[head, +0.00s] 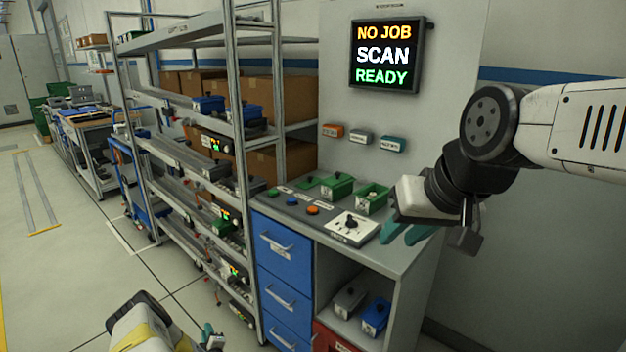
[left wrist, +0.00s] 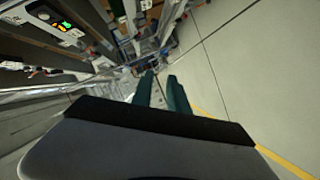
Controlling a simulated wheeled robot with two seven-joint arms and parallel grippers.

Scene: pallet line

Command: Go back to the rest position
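My right gripper (head: 405,235) is at the right in the head view, over the front right edge of the grey bench (head: 400,262). Its teal fingers are spread apart with nothing seen between them. My left gripper (head: 210,338) shows only partly at the bottom of the head view, low over the floor in front of the rack. In the left wrist view its two teal fingers (left wrist: 160,92) stand apart with a gap and nothing seen in it.
The bench carries two green bins (head: 338,186), buttons and a black-knobbed white box (head: 351,228). Blue drawers (head: 284,250) are below. A metal rack (head: 238,130) stands left of it. The screen (head: 385,54) reads "NO JOB SCAN READY". Floor is clear at the left.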

